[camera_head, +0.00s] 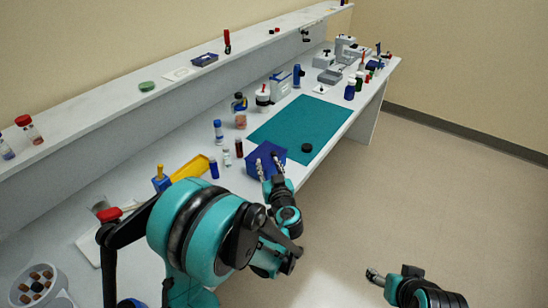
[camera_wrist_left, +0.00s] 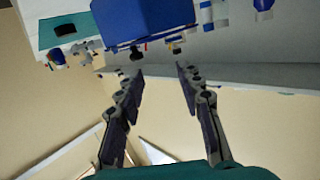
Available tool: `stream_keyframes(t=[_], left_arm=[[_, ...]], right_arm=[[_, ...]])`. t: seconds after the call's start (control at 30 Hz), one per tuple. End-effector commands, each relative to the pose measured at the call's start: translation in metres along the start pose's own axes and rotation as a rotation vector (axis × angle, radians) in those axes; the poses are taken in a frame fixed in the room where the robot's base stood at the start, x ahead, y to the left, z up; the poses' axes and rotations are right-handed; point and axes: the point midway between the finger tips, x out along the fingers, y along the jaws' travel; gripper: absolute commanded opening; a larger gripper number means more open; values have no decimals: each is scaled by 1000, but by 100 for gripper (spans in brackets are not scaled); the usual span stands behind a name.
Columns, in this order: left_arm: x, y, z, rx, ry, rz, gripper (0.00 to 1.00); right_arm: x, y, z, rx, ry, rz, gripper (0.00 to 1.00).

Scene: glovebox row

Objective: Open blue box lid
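The blue box (camera_head: 262,152) stands at the front edge of the bench, beside the teal mat. It also fills the top middle of the left wrist view (camera_wrist_left: 160,18). Its lid appears down, though my gripper partly covers the box in the head view. My left gripper (camera_head: 268,168) is at the near side of the box. In the left wrist view its two fingers (camera_wrist_left: 160,72) are spread apart with nothing between them, pointing toward the box's lower edge. My right gripper (camera_head: 374,278) is out over the floor, far from the box; its fingers are too small to read.
The teal mat (camera_head: 300,122) with a black round cap (camera_head: 307,148) lies behind and right of the box. A blue vial (camera_head: 213,168), a red vial (camera_head: 239,148) and a yellow tray (camera_head: 190,169) stand to the left. The floor (camera_head: 430,200) at right is clear.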

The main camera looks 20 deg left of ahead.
Motion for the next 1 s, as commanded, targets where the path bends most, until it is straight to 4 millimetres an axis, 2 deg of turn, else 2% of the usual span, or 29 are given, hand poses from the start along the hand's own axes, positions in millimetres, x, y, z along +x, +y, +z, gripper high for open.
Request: stream_keyframes(t=[0.03,0.1,0.23,0.37,0.7,0.83,1.0], left_arm=[[3,11,9,-11,37,13,37],[5,22,14,-27,79,28,37],[5,31,18,-43,121,45,37],[14,33,18,-47,130,46,37],[68,35,12,-46,128,46,37],[79,35,9,-46,128,46,37],[82,36,8,-46,128,47,37]], right_arm=[[4,0,3,0,0,0,67],[5,0,4,0,0,0,67],[6,0,5,0,0,0,67],[8,0,6,0,0,0,67],[20,0,14,0,0,0,67],[22,0,15,0,0,0,67],[22,0,15,0,0,0,67]])
